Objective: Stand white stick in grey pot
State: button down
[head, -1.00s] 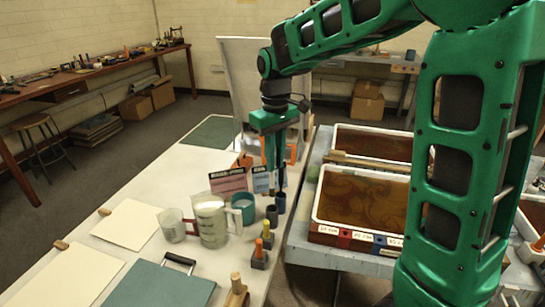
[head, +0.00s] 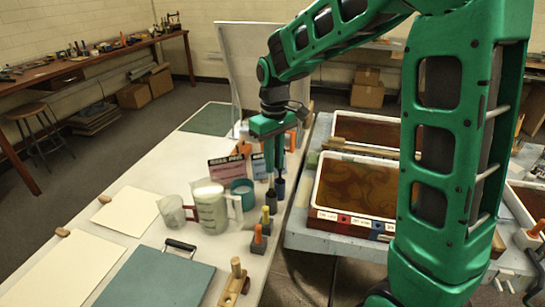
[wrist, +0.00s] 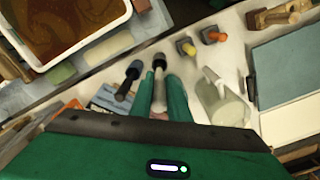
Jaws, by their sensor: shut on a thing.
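My gripper (wrist: 161,98) points down, its green fingers shut around a pale stick, the white stick (wrist: 159,88). In the wrist view the stick's far end meets the mouth of the grey pot (wrist: 159,60); I cannot tell whether it is inside or just above. In the head view my gripper (head: 269,172) is right above the grey pot (head: 270,197), and the fingers mostly hide the stick. A dark blue pot (wrist: 134,68) with a dark stick (wrist: 122,92) in it stands close beside; it also shows in the head view (head: 280,188).
A yellow stick (head: 265,214) and an orange stick (head: 258,233) stand in small holders nearby. A jug (head: 210,210), a smaller measuring cup (head: 174,213) and a teal mug (head: 242,190) stand left of the pots. Marbling trays (head: 318,205) lie to the right.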

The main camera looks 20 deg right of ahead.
jog(key=shift+f, duration=2.85)
jog(key=c, duration=1.1)
grip_release()
jog(key=shift+r, duration=0.1)
